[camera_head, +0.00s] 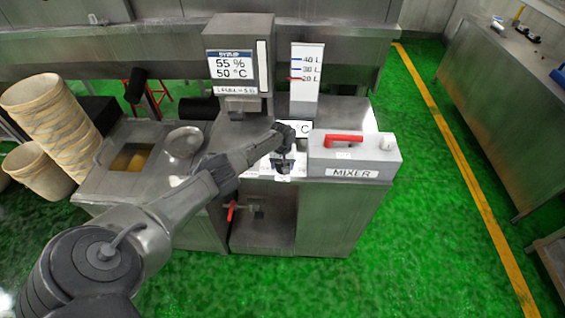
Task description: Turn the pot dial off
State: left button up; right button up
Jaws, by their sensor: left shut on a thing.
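My left arm reaches in from the left to the steel machine's control panel (261,171). My left gripper (284,168) points down at this white panel, just left of the box labelled MIXER. It is shut on what appears to be the pot dial, which the fingers hide almost wholly; its setting cannot be read. A small display (305,129) ending in "C" shows behind the wrist, partly covered. My right gripper is not in view.
The MIXER box (351,157) carries a red lever (343,138) close to the gripper's right. A syrup display (232,66) and a litre gauge (306,75) stand behind. A red-handled valve (231,211) sits below. Stacked buckets (48,110) stand at left. Green floor is clear at right.

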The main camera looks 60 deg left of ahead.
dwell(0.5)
pick_arm(q)
jog(key=o, duration=0.7)
jog(key=shift+o, duration=1.2)
jog(key=shift+r+p, duration=0.3)
jog(key=shift+r, duration=0.25)
notch_tip(320, 180, up, 13)
jog(key=p, duration=0.2)
jog(key=shift+f, duration=0.1)
